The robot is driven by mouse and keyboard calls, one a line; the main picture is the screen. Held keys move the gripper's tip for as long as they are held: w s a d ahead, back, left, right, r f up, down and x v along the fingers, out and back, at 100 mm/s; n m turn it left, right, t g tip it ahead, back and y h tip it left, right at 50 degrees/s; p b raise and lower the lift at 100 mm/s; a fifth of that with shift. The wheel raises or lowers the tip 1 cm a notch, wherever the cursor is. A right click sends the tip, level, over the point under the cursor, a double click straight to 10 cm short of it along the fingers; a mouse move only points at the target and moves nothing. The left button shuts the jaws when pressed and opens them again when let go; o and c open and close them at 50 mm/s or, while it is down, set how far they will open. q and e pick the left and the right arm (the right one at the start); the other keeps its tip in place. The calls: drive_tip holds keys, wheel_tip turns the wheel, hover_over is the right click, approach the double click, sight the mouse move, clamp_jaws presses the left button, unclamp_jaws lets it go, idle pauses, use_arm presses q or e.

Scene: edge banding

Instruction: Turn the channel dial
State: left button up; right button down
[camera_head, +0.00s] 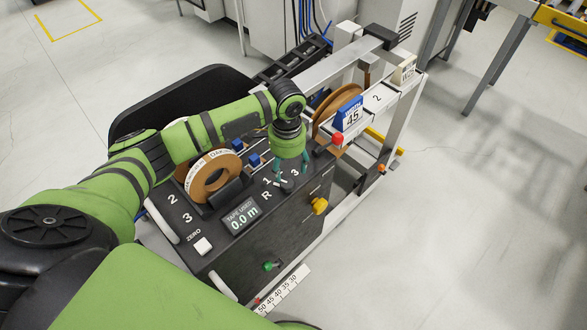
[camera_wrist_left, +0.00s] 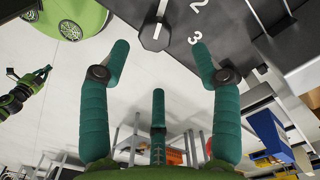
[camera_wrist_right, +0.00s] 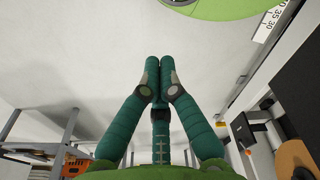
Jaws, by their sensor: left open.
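The channel dial (camera_head: 287,186) is a small dark knob on the black control panel, with the marks R, 1 and 3 around it in the head view. In the left wrist view the dial (camera_wrist_left: 154,38) is faceted with a white pointer line, and the marks 2 and 3 are beside it. My left gripper (camera_head: 291,171) points down at the dial from above. Its fingers are open (camera_wrist_left: 159,46), one on each side of the dial; I cannot tell whether they touch it. My right gripper (camera_wrist_right: 159,62) is shut and empty, away from the panel.
A tape roll (camera_head: 213,176), blue clips (camera_head: 253,159), a "TAPE USED 0.0 m" display (camera_head: 242,215), a white ZERO button (camera_head: 202,245) and a yellow knob (camera_head: 320,205) are around the dial. A red knob (camera_head: 337,139) and a blue "45" sign (camera_head: 350,116) stand behind.

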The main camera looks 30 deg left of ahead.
sight(287, 183)
use_arm(q)
drive_tip(key=shift+s+f, duration=0.15)
drive_tip(key=shift+f, duration=0.2)
drive_tip(key=f, duration=0.1)
drive_tip(key=s+f+p, duration=0.1)
drive_tip(key=f, duration=0.1)
drive_tip(key=shift+f, duration=0.2)
drive_tip(key=shift+w+f, duration=0.25)
drive_tip(key=shift+f, duration=0.9)
drive_tip(key=c, duration=1.2)
use_arm(e)
drive_tip(key=shift+s+a+r, duration=0.1)
drive_tip(key=shift+s+r, duration=0.5)
drive_tip(key=shift+s, duration=0.05)
